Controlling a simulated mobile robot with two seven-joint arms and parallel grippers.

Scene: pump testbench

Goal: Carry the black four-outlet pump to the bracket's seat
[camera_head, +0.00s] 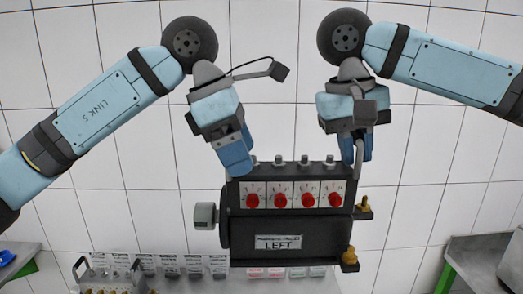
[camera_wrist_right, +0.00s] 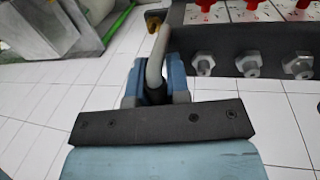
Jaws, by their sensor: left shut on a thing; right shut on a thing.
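The black four-outlet pump (camera_head: 300,225) is held up in the air, roughly level, in the middle of the head view. It has a row of red knobs, several metal outlets on top and a label reading LEFT. My left gripper (camera_head: 239,170) is shut at its top left corner; the gripped part is hidden. My right gripper (camera_head: 357,155) is shut on a grey curved handle at the pump's right end. In the right wrist view the blue fingers (camera_wrist_right: 157,85) close around this handle (camera_wrist_right: 157,55). I cannot make out the bracket's seat.
A grey table (camera_head: 475,255) with a green leg stands at right.

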